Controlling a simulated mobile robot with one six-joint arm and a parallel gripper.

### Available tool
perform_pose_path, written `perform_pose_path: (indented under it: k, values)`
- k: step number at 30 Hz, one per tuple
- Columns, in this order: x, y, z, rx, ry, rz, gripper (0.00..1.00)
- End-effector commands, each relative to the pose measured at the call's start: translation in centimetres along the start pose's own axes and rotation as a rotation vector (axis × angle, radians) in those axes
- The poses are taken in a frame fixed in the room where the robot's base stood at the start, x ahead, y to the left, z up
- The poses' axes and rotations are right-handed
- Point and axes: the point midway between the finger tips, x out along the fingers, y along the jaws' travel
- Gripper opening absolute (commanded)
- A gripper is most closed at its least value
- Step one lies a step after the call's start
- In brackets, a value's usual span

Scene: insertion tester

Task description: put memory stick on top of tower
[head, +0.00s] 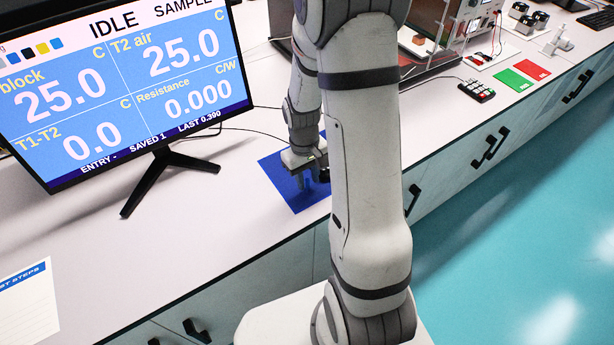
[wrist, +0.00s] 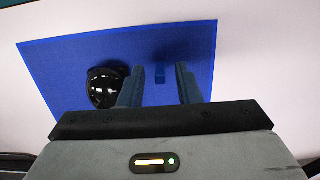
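My gripper is open and holds nothing. In the head view my gripper (head: 312,180) points down low over the blue mat (head: 277,170), and I cannot make out the stick there. I cannot identify the tower for certain in either view.
A glossy black rounded object (wrist: 105,86) sits on the mat close beside the left finger. A monitor (head: 115,80) on a black stand is at the left of the bench. A small keypad (head: 477,89) and green and red cards (head: 520,76) lie farther back right.

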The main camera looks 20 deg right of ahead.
Motion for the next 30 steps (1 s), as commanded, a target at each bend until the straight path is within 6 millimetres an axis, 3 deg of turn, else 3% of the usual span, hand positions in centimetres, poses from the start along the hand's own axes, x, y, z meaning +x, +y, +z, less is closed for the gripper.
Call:
perform_pose_path:
  k: [10, 21, 30]
  values:
    - [-1.2, 0.0, -0.1, -0.001, 0.004, 0.001, 0.3]
    - [-8.9, 0.0, -0.1, -0.001, 0.006, 0.002, 0.3]
    - [-12.4, -0.1, 0.1, 0.0, 0.005, 0.001, 0.3]
